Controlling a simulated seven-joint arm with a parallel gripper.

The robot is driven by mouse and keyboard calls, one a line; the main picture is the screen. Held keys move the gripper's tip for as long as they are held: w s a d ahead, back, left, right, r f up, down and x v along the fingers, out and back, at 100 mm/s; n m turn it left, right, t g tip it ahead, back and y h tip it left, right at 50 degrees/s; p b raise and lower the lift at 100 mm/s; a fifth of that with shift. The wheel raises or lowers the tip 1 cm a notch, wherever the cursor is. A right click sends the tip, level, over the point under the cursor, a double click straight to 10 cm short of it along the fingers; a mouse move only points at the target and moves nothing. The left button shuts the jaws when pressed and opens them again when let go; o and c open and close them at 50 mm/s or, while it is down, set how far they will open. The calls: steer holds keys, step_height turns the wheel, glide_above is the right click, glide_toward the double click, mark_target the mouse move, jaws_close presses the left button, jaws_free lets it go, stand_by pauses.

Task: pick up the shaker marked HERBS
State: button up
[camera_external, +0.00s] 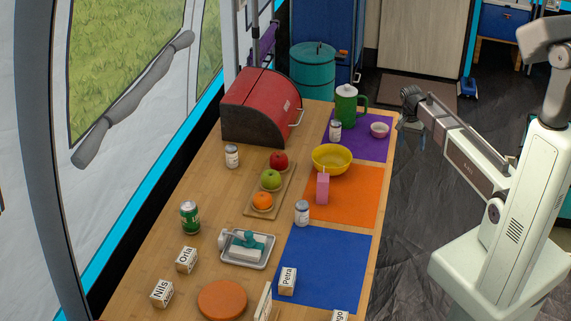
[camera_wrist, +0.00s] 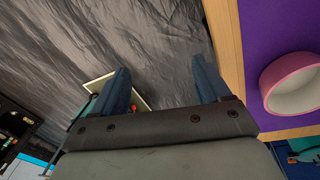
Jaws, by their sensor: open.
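Three small white shakers with grey lids stand on the wooden table. A second shaker (camera_external: 335,131) is on the purple mat beside the green jug. A third shaker (camera_external: 301,213) is between the orange and blue mats. Their labels are too small to read, so I cannot tell which says HERBS. My gripper (camera_wrist: 160,70) is open and empty, its two blue fingers apart over the dark floor, just off the table edge. No shaker shows in the wrist view.
The pink bowl (camera_external: 380,129) on the purple mat (camera_external: 372,149) is nearest my gripper. The green jug (camera_external: 346,105), yellow bowl (camera_external: 332,158) and pink carton (camera_external: 322,189) stand nearby. A board with fruit (camera_external: 283,190) lies further left. The blue mat (camera_external: 335,262) is mostly clear.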

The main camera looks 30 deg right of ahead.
steer(key=w+a+r+m, duration=0.2)
steer(key=w+a+r, duration=0.2)
steer(key=a+r, duration=0.3)
step_height(320, 180, up, 8)
steer(key=m+t+y, duration=0.1)
steer(key=m, duration=0.1)
glide_above(335, 128)
steer(key=w+d, duration=0.1)
steer(key=w, duration=0.1)
steer(key=shift+s+d+r, duration=0.15)
steer(key=shift+s, duration=0.1)
steer(key=shift+f, duration=6.75)
steer(key=c, duration=1.1)
steer(key=shift+c, duration=0.2)
steer(key=shift+r, duration=0.15)
